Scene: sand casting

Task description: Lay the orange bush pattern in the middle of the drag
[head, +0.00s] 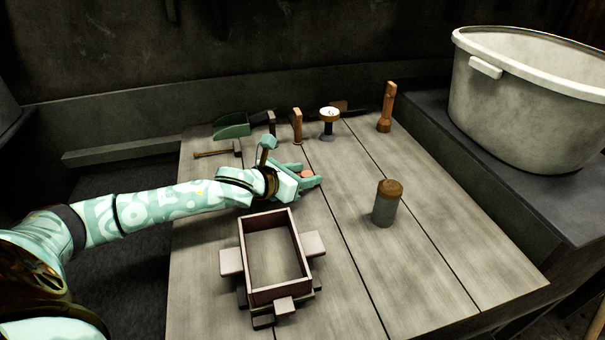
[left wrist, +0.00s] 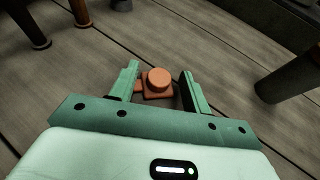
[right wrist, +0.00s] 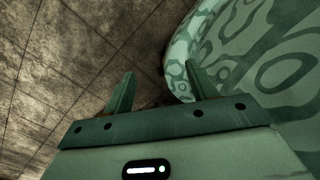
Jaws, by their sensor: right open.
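The orange bush pattern (head: 306,174) lies on the table behind and right of the drag. In the left wrist view the pattern (left wrist: 158,80) is a small block with a round boss on top and a tab at its left. My left gripper (left wrist: 160,72) is open, with one finger on each side of it. A gap shows at the right finger; whether the left finger touches the tab I cannot tell. The drag (head: 247,246) is an empty-looking rectangular frame with side lugs, near the table's front. My right gripper (right wrist: 158,88) is open and empty above the floor, beside my own body.
A grey cylinder with a brown top (head: 386,205) stands right of the drag. A green scoop (head: 231,126), a hammer (head: 215,152), a white-topped tool (head: 329,118) and wooden tools (head: 386,108) are at the back. A large pale tub (head: 525,100) stands on the right ledge.

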